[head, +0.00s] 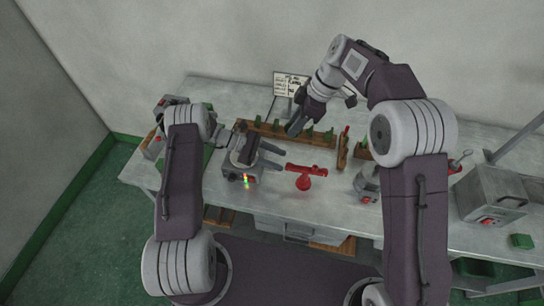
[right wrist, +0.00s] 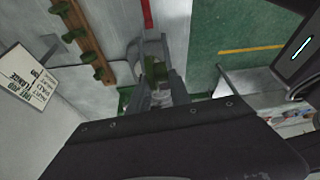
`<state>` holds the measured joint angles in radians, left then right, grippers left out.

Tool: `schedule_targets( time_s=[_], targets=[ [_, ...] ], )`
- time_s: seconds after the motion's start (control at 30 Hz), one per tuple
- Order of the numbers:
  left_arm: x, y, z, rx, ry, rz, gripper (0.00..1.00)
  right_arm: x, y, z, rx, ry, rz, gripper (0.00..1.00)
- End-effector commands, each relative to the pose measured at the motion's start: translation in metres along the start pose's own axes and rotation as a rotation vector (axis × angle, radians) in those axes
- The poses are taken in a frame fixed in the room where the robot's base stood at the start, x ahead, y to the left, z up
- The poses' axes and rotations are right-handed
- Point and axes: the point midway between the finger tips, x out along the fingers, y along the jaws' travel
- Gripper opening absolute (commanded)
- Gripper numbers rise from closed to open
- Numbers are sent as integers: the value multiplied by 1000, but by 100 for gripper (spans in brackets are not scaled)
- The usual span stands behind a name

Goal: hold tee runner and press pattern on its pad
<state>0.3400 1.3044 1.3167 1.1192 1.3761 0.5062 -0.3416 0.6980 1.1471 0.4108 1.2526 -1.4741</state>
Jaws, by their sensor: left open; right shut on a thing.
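The red tee runner (head: 308,170) stands on the table near the middle, a red bar on a short stem with a round foot. My left gripper (head: 268,157) is open and empty, to the left of the runner and apart from it. My right gripper (head: 294,128) is above the wooden rack, behind the runner. In the right wrist view it is shut on a green pattern (right wrist: 153,72), partly hidden by the fingers. Part of a red thing (right wrist: 147,14) shows beyond the fingertips there. The runner's pad is too small to tell.
A wooden rack (head: 262,129) with several green patterns runs along the back; it also shows in the right wrist view (right wrist: 92,38). A sign (head: 290,84) stands behind it. A device with small lights (head: 246,178) is beneath my left gripper. A grey box (head: 490,193) stands at right.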

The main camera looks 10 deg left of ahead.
Motion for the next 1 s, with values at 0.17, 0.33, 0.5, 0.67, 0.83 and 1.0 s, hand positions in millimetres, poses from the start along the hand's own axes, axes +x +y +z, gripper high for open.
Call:
schedule_targets(
  time_s=[0.17, 0.33, 0.5, 0.67, 0.83, 1.0],
  targets=[
    [43, -2, 0, 0, 0, -7, 48, 0, 0, 0, 0, 0, 0, 0],
    [78, -2, 0, 1, 1, -6, 48, 0, 0, 0, 0, 0, 0, 0],
    [98, -1, 0, 2, 2, -3, 48, 0, 0, 0, 0, 0, 0, 0],
    [103, -1, 0, 2, 2, -3, 48, 0, 0, 0, 0, 0, 0, 0],
    [102, -1, 0, 2, 2, -2, 48, 0, 0, 0, 0, 0, 0, 0],
    [102, -1, 0, 2, 2, -2, 0, 0, 0, 0, 0, 0, 0, 0]
  ],
)
